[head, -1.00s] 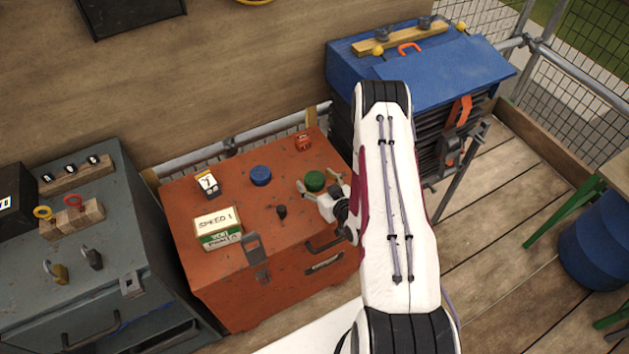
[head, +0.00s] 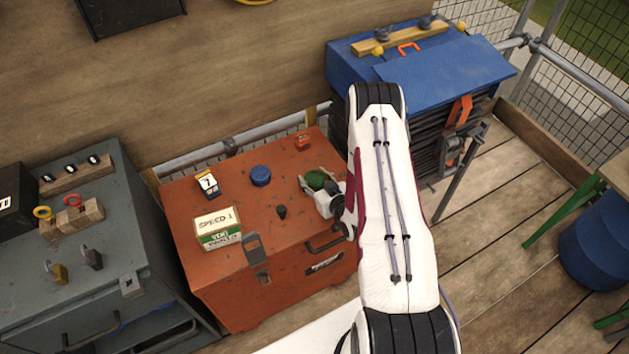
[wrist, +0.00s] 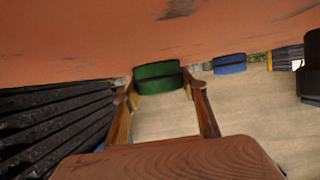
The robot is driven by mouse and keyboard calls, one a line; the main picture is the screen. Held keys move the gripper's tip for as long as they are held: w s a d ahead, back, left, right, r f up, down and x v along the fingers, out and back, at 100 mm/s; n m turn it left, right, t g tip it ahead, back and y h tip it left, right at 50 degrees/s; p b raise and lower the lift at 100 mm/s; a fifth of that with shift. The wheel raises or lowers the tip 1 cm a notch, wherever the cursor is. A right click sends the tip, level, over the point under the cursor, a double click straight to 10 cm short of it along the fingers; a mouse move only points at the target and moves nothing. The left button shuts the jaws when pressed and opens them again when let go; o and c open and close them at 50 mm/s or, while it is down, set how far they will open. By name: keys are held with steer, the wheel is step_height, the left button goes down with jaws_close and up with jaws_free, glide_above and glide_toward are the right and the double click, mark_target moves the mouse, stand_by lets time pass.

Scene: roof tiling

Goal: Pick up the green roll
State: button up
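The green roll (head: 316,180) sits on the lid of the orange chest (head: 225,275), towards its right side. My gripper (head: 319,184) is low over the lid, with its fingers on either side of the roll. In the wrist view, the green roll (wrist: 157,76) shows between the two fingertips (wrist: 159,86) and is against the orange surface. The fingers are apart, close to the roll's sides; I see no clear grip on it. My wrist hides part of the roll's near side in the head view.
On the same lid are a blue roll (head: 261,176), a small black knob (head: 281,212), a labelled box (head: 218,228), a numbered block (head: 207,185) and a small orange item (head: 303,144). A blue cabinet (head: 440,75) stands behind right, a grey chest (head: 75,235) at left.

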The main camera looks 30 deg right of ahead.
mark_target(314, 177)
stand_by(0.4)
steer(key=shift+r, duration=4.95)
